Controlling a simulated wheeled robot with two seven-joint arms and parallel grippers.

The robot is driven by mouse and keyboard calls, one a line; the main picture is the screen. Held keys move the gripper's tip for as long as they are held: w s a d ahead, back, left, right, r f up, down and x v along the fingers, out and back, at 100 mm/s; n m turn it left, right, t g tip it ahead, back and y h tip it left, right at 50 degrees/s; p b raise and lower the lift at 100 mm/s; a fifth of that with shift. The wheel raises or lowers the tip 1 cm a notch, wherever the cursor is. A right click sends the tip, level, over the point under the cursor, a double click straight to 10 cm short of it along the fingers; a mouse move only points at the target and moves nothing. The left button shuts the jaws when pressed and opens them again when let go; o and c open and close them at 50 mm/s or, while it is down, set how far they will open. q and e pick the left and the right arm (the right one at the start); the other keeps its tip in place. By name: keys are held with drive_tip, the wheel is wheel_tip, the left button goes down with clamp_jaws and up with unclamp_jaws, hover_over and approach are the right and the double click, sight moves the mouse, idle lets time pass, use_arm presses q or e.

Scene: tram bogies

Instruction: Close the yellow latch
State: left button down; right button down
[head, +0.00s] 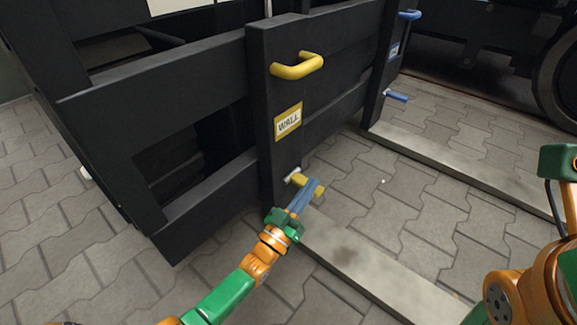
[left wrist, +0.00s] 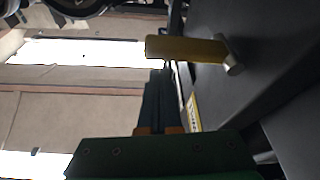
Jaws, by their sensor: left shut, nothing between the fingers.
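The yellow latch (head: 315,186) is a short bar on a pale metal pivot, low on the dark post of the frame. It sticks out from the post toward the right. In the left wrist view the latch (left wrist: 185,48) lies across the picture just beyond my fingertips, with its pivot at the right end. My left gripper (head: 310,187) is shut and empty, with its blue-grey fingers against or just in front of the latch; I cannot tell whether they touch. The fingers (left wrist: 155,90) also show in the left wrist view. My right gripper is out of view.
A yellow handle (head: 297,67) and a yellow-edged "WALL" label (head: 288,121) are on the same post above. A second post behind carries a blue handle (head: 410,15) and blue latch (head: 396,96). Pale kerb strips (head: 345,262) cross the open paving (head: 440,215).

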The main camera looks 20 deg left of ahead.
use_arm(q)
drive_tip(key=shift+s+d+f+m+g+h+b, duration=0.15)
drive_tip(key=shift+f+m+h+b, duration=0.2)
drive_tip(key=shift+m, duration=0.5)
drive_tip(key=shift+w+d+f+m+g+h+b, duration=0.15)
drive_tip(key=shift+f+m+h+b, duration=0.2)
drive_tip(key=shift+m, duration=0.5)
drive_tip(key=shift+s+a+f, duration=0.1)
